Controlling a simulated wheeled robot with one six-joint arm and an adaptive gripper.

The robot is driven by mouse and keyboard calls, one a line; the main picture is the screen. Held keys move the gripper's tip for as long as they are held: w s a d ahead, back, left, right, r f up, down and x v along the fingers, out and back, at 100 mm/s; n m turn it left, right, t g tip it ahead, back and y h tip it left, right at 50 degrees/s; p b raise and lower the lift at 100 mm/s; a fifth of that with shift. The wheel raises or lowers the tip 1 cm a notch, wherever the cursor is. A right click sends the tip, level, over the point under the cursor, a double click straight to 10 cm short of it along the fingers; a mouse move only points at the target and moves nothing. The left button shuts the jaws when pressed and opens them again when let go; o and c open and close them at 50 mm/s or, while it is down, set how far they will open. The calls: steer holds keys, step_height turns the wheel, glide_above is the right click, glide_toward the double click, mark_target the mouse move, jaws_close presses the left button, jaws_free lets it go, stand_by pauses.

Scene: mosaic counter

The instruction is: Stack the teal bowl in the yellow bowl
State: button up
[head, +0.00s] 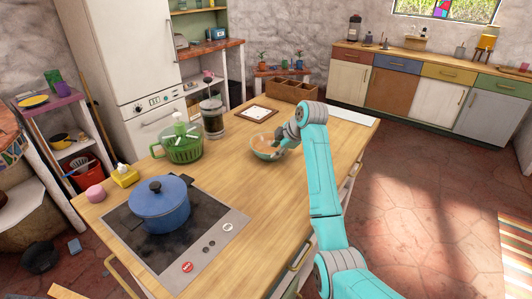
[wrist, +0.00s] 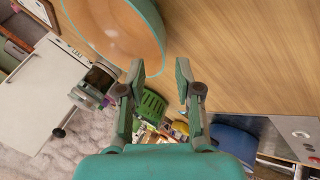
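A teal-rimmed bowl with a tan inside, the teal bowl (head: 262,153), stands on the wooden counter around its middle. It also shows large at the top left of the wrist view (wrist: 118,32), cut off by the frame edge. My gripper (head: 279,152) is low at the bowl's right side. In the wrist view its fingers (wrist: 160,76) are apart with nothing between them, and the bowl lies beyond the left fingertip. I cannot tell whether a finger touches the bowl. I cannot make out a yellow bowl on the counter.
A blue pot (head: 160,208) sits on the hob (head: 205,247). A wooden box (head: 292,91) is at the far end. Bare wood lies left of the bowl.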

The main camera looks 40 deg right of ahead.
steer(key=shift+x, duration=3.1)
steer(key=shift+s+d, duration=0.1)
jaws_close()
